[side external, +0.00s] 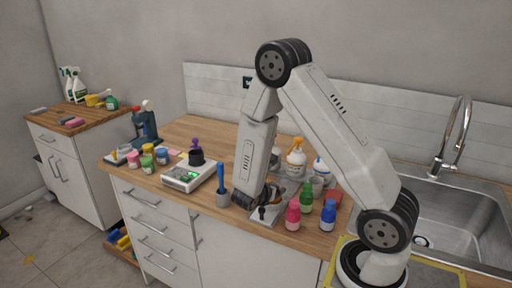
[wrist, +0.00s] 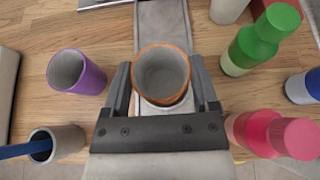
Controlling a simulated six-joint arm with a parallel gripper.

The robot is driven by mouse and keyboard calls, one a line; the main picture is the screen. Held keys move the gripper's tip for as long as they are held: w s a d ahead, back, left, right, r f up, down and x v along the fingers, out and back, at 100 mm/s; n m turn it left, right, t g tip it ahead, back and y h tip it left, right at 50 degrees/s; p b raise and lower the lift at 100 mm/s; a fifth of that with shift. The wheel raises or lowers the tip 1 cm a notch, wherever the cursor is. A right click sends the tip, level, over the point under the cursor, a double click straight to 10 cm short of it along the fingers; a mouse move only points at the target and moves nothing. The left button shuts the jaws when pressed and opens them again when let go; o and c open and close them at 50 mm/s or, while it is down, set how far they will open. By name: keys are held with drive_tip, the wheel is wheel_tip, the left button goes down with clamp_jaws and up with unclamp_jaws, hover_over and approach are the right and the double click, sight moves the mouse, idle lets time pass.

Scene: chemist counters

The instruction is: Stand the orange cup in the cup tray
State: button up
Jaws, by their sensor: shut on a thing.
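The orange cup (wrist: 161,66) is between the two fingers of my gripper (wrist: 161,84) in the wrist view, with its open mouth facing the camera. My gripper is shut on it, one finger on each side. A long grey tray-like strip (wrist: 161,24) runs behind and beneath the cup; I cannot tell whether the cup touches it, or whether this is the cup tray. In the side view my gripper (side external: 262,208) is low over the counter near its front edge, and the cup is mostly hidden there.
A purple cup (wrist: 92,78) stands left of the gripper. A grey holder (wrist: 68,141) with a blue-handled tool is at lower left. Green (wrist: 248,52), pink (wrist: 262,133) and blue (side external: 328,215) bottles stand close on the right. A scale (side external: 188,176) is further left; the sink (side external: 440,215) is at right.

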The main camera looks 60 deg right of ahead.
drive_tip(key=o, duration=1.1)
drive_tip(key=shift+f, duration=0.1)
drive_tip(key=shift+r, duration=0.2)
drive_tip(key=shift+r, duration=0.15)
drive_tip(key=v, duration=1.2)
